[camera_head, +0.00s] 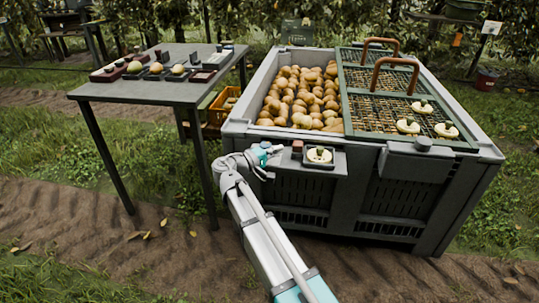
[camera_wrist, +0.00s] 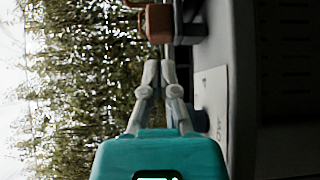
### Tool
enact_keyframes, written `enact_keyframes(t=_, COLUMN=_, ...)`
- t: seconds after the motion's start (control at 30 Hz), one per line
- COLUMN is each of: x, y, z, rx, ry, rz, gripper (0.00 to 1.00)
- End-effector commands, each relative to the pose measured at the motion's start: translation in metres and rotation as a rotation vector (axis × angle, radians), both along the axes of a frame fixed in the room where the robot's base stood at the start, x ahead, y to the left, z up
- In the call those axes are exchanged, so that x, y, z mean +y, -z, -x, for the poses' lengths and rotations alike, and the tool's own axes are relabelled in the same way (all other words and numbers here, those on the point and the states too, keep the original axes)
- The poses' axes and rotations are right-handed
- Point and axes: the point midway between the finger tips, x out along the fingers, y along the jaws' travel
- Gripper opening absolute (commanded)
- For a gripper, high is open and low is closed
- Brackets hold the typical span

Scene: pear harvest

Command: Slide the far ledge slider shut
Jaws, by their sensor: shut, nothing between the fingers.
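A small ledge (camera_head: 328,168) juts from the near wall of the big grey bin. A reddish-brown block (camera_head: 297,146), which looks like a slider knob, stands at its left end, beside a pale round piece with a dark knob (camera_head: 319,155). My gripper (camera_head: 279,150) is just left of the block, at the bin's near wall. In the wrist view, its closed fingertips (camera_wrist: 164,50) point at the brown block (camera_wrist: 158,22), with nothing held. I cannot tell whether they touch it. The slider's track is not clear.
The grey bin (camera_head: 468,188) holds many pears under a partly covering mesh lid (camera_head: 376,82) with brown handles. A grey box (camera_head: 415,160) is on the near wall, right of the ledge. A dark table (camera_head: 185,92) with small items stands left. Grass and soil lie in front.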

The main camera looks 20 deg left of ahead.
Motion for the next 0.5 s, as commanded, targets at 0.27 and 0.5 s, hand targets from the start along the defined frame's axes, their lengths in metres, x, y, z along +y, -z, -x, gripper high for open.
enact_keyframes(t=0.27, x=-0.013, y=0.0, z=-0.021, rx=0.0, ry=0.001, rz=0.0, gripper=0.0)
enact_keyframes(t=0.5, x=-0.015, y=0.0, z=-0.024, rx=0.0, ry=-0.001, rz=0.0, gripper=0.0)
